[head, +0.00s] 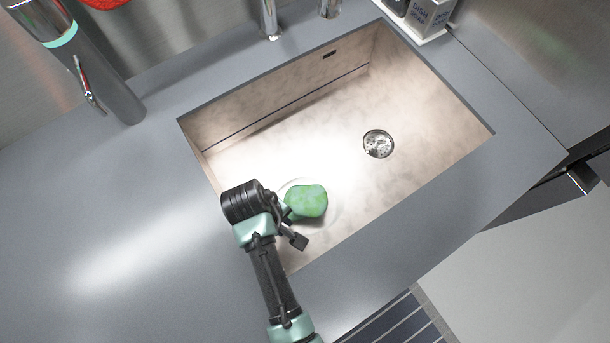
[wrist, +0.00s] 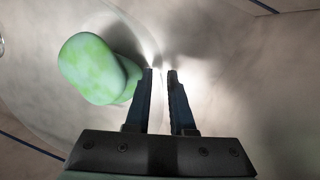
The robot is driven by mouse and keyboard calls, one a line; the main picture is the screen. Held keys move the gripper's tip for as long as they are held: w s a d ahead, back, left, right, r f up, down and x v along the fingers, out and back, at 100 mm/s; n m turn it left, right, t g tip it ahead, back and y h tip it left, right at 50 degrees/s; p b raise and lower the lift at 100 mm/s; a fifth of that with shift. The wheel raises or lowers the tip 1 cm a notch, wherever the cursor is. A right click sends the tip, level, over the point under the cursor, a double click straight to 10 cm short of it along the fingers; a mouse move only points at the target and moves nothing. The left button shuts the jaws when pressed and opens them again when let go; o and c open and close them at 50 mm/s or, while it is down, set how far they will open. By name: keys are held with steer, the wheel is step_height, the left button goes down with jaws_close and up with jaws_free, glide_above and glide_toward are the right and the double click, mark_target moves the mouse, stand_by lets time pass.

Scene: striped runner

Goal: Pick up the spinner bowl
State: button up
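A faint, clear round shape, seemingly the spinner bowl (head: 334,214), lies on the sink floor near the front wall. Its edge is hard to make out. A rounded green object (head: 307,200) is within its outline in the head view. The green object also shows at the left of the wrist view (wrist: 98,70). My gripper (wrist: 161,71) points down just right of the green object, apart from it. Its two fingers have a narrow gap with nothing clearly between them. In the head view my arm hides the fingertips and part of the bowl.
The sink (head: 420,105) has a drain (head: 378,144) right of the bowl, with clear floor around it. Its walls rise to a grey counter (head: 150,215). A tap (head: 85,70) and a dish soap caddy (head: 428,15) stand behind.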

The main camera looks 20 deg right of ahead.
steer(key=shift+d+f, duration=0.1)
steer(key=shift+f, duration=0.2)
jaws_close()
steer(key=shift+w+r, duration=0.1)
stand_by(1.1)
